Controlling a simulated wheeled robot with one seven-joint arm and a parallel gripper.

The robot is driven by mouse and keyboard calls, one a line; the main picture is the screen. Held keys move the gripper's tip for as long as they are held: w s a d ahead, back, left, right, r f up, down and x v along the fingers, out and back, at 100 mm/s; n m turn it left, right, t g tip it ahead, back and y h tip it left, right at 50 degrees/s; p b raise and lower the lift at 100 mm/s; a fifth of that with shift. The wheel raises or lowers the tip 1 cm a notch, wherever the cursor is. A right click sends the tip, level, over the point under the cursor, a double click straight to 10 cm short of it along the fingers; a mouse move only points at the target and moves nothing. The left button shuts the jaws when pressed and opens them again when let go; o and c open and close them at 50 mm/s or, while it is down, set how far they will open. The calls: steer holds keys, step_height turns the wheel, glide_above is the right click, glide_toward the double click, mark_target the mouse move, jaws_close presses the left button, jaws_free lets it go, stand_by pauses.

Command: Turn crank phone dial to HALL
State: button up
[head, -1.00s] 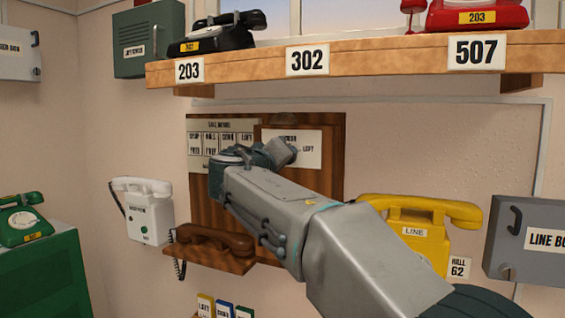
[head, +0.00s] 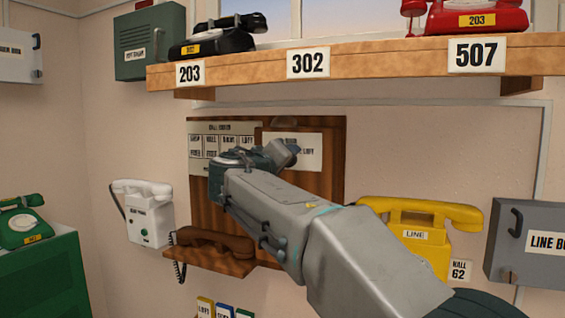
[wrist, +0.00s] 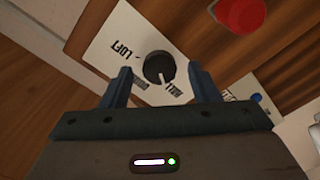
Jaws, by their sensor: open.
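In the wrist view a round black dial knob (wrist: 158,67) with a white pointer sits on a white label plate (wrist: 125,36). The pointer is towards the bottom of the picture, near a word that looks like HALL. LOFT stands to the knob's left; another word at lower left is too blurred to read. My gripper (wrist: 163,84) is open, with one finger on each side of the knob; I cannot tell whether either touches it. In the head view my gripper (head: 278,154) is in front of the wooden crank phone board (head: 330,180), and my arm hides the dial.
The wrist view shows a red button (wrist: 240,14) and a blue button (wrist: 257,98) to the right. A brown handset (head: 215,242) lies below my arm. A white phone (head: 150,222) hangs left and a yellow phone (head: 425,225) right. A wooden shelf (head: 400,58) juts out above.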

steer(key=b+v, duration=0.2)
steer(key=v, duration=1.2)
steer(key=shift+w+d, duration=0.1)
steer(key=s+d+f+g+p, duration=0.3)
steer(key=d+f+g+p, duration=0.35)
steer(key=d+f, duration=0.95)
steer(key=s+d+f+m+g+y+p, duration=0.2)
steer(key=s+d+f+m+g+y, duration=0.1)
steer(key=s+f, duration=0.4)
steer(key=s+d+f+m+g+y+p, duration=0.1)
steer(key=s+d+f+m+g+y, duration=0.1)
steer(key=s+f, duration=0.5)
steer(key=s+d+g+y, duration=0.1)
steer(key=s+d+g, duration=0.1)
steer(key=s, duration=0.1)
steer(key=shift+f+m+g+p, duration=0.35)
steer(key=shift+m+p, duration=0.05)
